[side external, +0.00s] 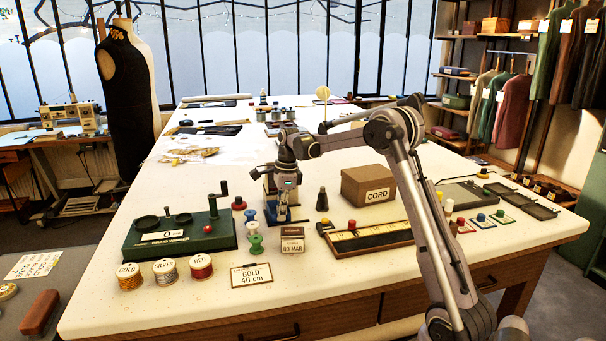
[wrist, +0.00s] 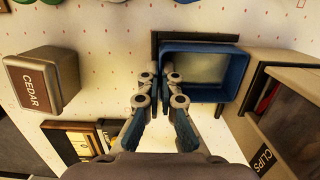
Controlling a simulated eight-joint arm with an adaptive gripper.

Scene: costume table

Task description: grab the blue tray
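The blue tray (wrist: 243,76) is an open rectangular box with a pale inside, right of centre at the top of the wrist view. My gripper (wrist: 158,74) is at the tray's left wall. Its right fingertip overlaps the tray's left end and its left fingertip is just outside. A gap shows between the fingertips, and firm contact with the wall cannot be made out. In the side view my gripper (side external: 284,216) points down near the table's middle, and blue parts show beside it, mostly hidden.
A box labelled CEDAR (wrist: 40,82) stands left of my gripper, and a compartment labelled CLIPS (wrist: 285,120) stands close on the right. In the side view are spools (side external: 255,243), a green winder (side external: 180,236), a CORD box (side external: 367,186) and a long button tray (side external: 370,238).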

